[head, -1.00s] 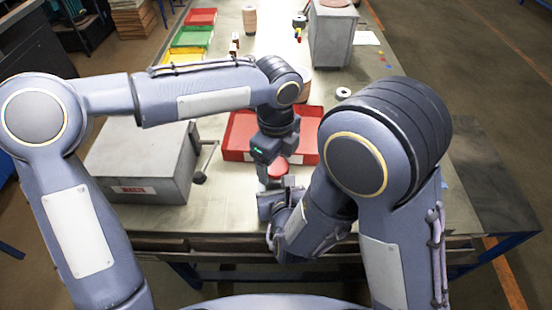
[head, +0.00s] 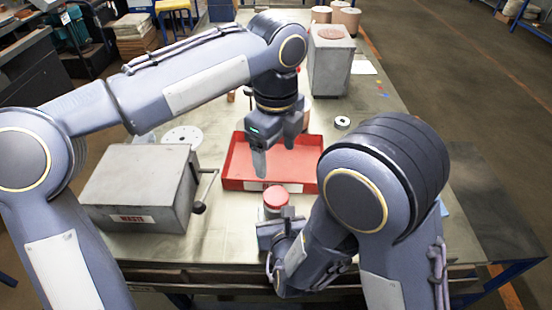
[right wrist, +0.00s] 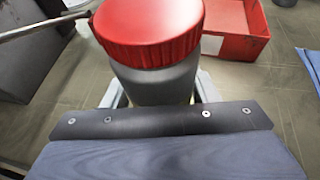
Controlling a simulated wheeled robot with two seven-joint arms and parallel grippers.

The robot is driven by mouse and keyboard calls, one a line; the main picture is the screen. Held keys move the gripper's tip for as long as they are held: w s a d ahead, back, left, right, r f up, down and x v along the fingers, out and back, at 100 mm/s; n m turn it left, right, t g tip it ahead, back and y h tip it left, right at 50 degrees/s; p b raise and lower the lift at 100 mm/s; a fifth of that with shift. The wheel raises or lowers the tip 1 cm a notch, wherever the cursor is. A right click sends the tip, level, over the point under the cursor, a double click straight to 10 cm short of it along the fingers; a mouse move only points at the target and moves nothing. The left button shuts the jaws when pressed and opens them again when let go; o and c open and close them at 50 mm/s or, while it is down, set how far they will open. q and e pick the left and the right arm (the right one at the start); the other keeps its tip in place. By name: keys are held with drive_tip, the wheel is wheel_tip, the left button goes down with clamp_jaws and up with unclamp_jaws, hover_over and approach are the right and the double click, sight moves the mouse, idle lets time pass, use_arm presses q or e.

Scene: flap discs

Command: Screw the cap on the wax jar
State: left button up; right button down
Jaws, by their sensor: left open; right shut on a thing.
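The wax jar (right wrist: 155,84) is a grey cylinder with the red cap (right wrist: 150,30) on its top in the right wrist view. The cap (head: 275,196) also shows in the head view, at the front of the table. From these views I cannot tell how tightly the cap sits. My right gripper (right wrist: 153,98) is shut on the jar's body, below the cap. My left gripper (head: 275,160) is open and empty, above and behind the cap, over the red tray, apart from the jar. My right arm hides part of the jar in the head view.
A red tray (head: 236,184) lies behind the jar. A grey waste box (head: 135,190) with a side crank stands to the left. A grey block (head: 332,65) stands at the back, and a small ring (head: 342,122) lies right of the tray.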

drive_tip(key=shift+c, duration=2.3)
unclamp_jaws()
drive_tip(key=v, duration=0.7)
drive_tip(key=shift+s+r+b, duration=0.2)
drive_tip(key=shift+s+b, duration=0.1)
drive_tip(key=shift+s, duration=0.05)
drive_tip(key=shift+d, duration=0.1)
